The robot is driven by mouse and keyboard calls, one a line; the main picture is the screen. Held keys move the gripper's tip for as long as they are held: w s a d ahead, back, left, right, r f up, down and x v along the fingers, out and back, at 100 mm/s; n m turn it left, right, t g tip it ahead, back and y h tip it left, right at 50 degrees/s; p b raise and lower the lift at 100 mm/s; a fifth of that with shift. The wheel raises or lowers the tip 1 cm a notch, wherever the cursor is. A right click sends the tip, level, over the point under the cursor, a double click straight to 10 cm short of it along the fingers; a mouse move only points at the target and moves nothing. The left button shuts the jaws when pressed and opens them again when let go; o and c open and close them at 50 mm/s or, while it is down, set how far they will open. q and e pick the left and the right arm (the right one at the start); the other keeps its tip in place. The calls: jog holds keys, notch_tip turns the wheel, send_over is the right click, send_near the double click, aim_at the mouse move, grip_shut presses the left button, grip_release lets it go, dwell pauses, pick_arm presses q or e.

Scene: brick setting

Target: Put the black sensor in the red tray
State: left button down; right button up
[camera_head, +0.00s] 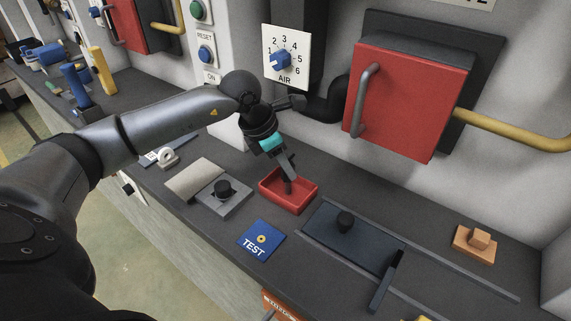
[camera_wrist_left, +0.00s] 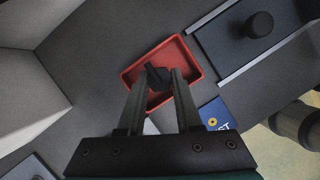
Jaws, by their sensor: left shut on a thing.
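The red tray (camera_head: 306,205) sits on the dark bench in the middle of the head view. It also shows in the left wrist view (camera_wrist_left: 191,52). My left gripper (camera_head: 289,188) points down over the tray, with its fingertips at the tray's inside. In the left wrist view, its two fingers are shut on the black sensor (camera_wrist_left: 157,75), a small dark piece within the tray's outline. Whether the sensor touches the tray floor I cannot tell. In the head view the sensor is mostly hidden by the fingers. My right gripper is not in view.
A blue TEST plate (camera_head: 253,246) lies in front of the tray. A grey block with a black knob (camera_head: 223,196) is to its left. A dark sliding panel (camera_head: 360,243) is to its right, with an orange block (camera_head: 474,246) beyond. A red box with a handle (camera_head: 415,105) juts from the wall.

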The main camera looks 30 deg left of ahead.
pick_arm(q)
jog(key=c, duration=0.6)
grip_release()
jog(key=shift+f, duration=0.1)
jog(key=p+v, duration=0.1)
jog(key=v, duration=1.1)
jog(key=shift+r, duration=0.25)
